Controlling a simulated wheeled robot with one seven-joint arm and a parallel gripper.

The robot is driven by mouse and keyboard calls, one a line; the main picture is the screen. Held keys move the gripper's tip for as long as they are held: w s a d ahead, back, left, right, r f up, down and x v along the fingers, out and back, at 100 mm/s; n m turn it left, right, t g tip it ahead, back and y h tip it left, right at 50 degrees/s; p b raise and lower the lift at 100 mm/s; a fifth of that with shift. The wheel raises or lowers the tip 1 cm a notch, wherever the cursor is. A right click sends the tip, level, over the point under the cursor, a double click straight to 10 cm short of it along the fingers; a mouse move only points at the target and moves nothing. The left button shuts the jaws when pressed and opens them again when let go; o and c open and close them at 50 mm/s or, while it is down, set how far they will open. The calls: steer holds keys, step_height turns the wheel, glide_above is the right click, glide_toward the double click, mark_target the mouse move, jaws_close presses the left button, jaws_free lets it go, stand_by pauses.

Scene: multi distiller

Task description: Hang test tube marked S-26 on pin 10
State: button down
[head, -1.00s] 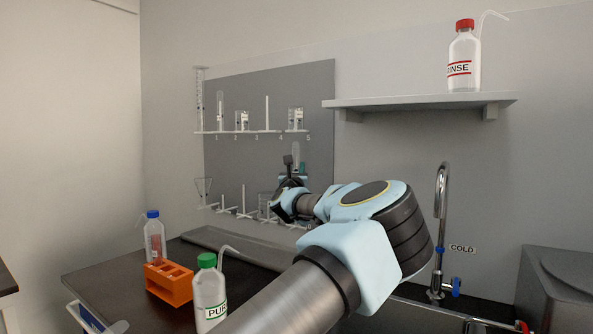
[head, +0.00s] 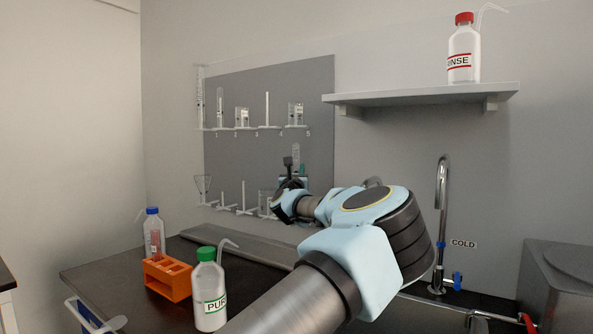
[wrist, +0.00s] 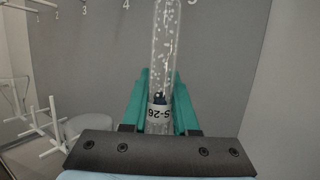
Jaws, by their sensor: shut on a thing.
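My gripper (wrist: 160,95) has green fingers shut on the clear test tube marked S-26 (wrist: 165,45); its label (wrist: 159,113) shows between the fingers. The tube's rounded end points up in the wrist view and its surface is speckled with droplets. In the head view the tube (head: 296,154) stands upright above my gripper (head: 293,180), in front of the grey drying board (head: 260,100). The board's upper row of pins is numbered 1 to 5. Lower-row pins (head: 222,206) show at left; my arm hides part of that row, and its numbers, including pin 10, cannot be read.
Upper pins hold glassware, including a tube (head: 220,105) and beakers (head: 242,117). A funnel (head: 203,187) hangs lower left. Below are an orange rack (head: 167,281), a green-capped bottle (head: 208,288) and a blue-capped bottle (head: 152,232). A shelf (head: 420,95) and tap (head: 441,210) are right.

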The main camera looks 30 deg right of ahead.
step_height(320, 180, down, 10)
steer(key=b, duration=0.9)
steer(key=shift+r, duration=0.2)
stand_by(0.5)
steer(key=c, duration=0.6)
jaws_free()
steer(key=b+v, duration=0.1)
steer(key=v, duration=1)
steer(key=shift+b, duration=0.4)
